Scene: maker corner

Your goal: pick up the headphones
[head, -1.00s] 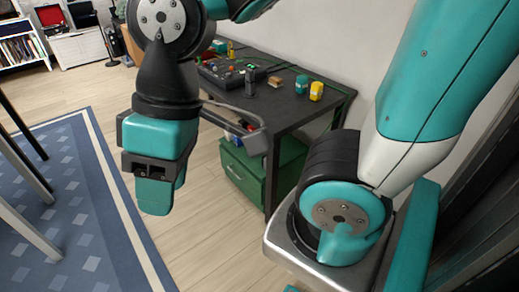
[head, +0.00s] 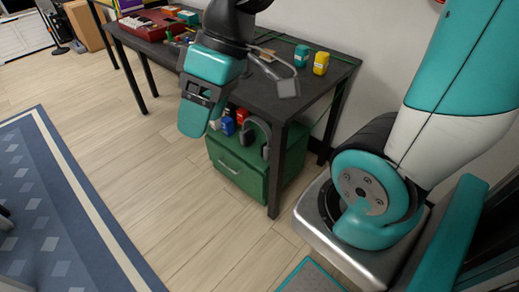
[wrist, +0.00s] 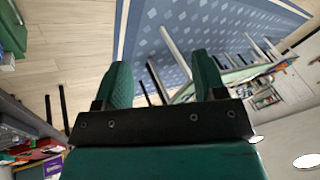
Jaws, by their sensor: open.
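The headphones (head: 265,129) look like a dark grey arched band with ear cups. They rest on the green drawer cabinet (head: 232,171) under the workbench, at its right part, partly behind the bench leg. My gripper (head: 204,112) hangs in front of the bench's front edge in the head view, up and to the left of the headphones and apart from them. Its two teal fingers are open and empty, and they also show spread in the wrist view (wrist: 162,72). The headphones do not show in the wrist view.
Coloured bottles (head: 228,126) stand on the cabinet left of the headphones. The dark workbench (head: 325,90) overhangs it and carries a yellow container (head: 321,62), a teal one (head: 301,55) and a red box (head: 150,25). Bare wood floor (head: 150,175) lies before it, with a blue rug (head: 50,190) at left.

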